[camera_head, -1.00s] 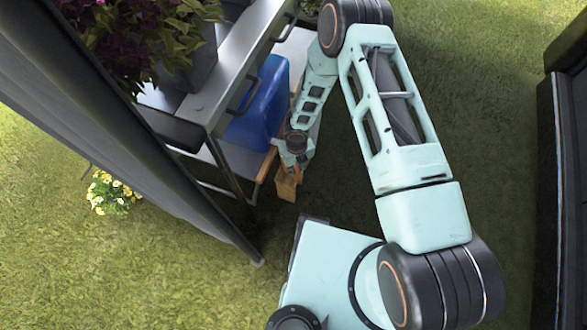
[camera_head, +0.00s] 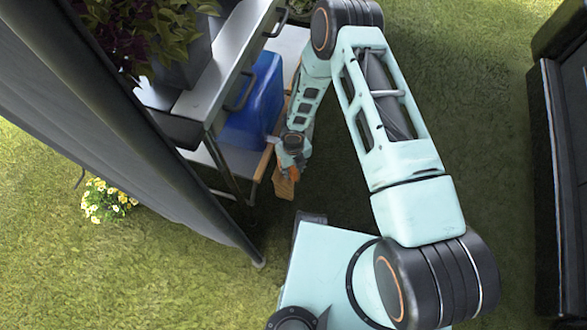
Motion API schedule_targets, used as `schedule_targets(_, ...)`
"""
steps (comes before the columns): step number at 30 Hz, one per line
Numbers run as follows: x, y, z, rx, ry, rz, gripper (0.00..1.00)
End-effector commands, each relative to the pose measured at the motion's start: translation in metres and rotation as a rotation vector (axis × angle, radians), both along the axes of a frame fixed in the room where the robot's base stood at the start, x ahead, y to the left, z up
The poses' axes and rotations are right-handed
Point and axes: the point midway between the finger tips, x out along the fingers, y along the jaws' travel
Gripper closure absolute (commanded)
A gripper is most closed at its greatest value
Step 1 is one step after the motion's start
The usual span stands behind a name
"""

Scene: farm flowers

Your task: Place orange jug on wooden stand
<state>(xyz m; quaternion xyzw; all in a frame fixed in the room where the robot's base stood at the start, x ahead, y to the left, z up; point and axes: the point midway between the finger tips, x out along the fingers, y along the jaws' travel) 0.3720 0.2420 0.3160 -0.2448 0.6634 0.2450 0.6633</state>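My gripper (camera_head: 289,166) is low beside the cart's lower shelf, at the far end of my arm. Its fingers are small and partly hidden by my wrist, so I cannot tell whether they are open or shut. A small orange patch (camera_head: 293,173) shows right at the gripper; it may be part of the orange jug, but I cannot make out its shape. A tan, wood-coloured piece (camera_head: 284,187) shows just below the gripper, close to the ground. I cannot tell whether it is the wooden stand.
A blue container (camera_head: 257,101) stands on the lower shelf of a grey metal cart (camera_head: 222,75), left of my wrist. Potted plants (camera_head: 145,30) are on top. A dark panel (camera_head: 110,120) blocks the left. A dark structure (camera_head: 560,190) stands at right. Open grass lies between.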

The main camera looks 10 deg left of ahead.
Motion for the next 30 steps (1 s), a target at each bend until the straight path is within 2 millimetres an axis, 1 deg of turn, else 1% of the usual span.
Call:
schedule_targets(4, 0.000, 0.000, 0.001, 0.000, 0.000, 0.000, 0.69)
schedule_targets(7, 0.000, 0.000, 0.007, 0.000, 0.000, 0.000, 0.69)
schedule_targets(11, 0.001, 0.001, 0.031, 0.003, -0.002, -0.001, 0.69)
schedule_targets(18, 0.001, 0.000, 0.085, 0.001, -0.002, -0.003, 0.69)
schedule_targets(21, 0.000, 0.000, 0.102, 0.001, -0.002, 0.000, 0.69)
schedule_targets(25, 0.000, 0.000, 0.117, 0.000, 0.000, -0.002, 0.69)
schedule_targets(30, 0.000, 0.000, 0.123, 0.001, -0.001, 0.000, 0.69)
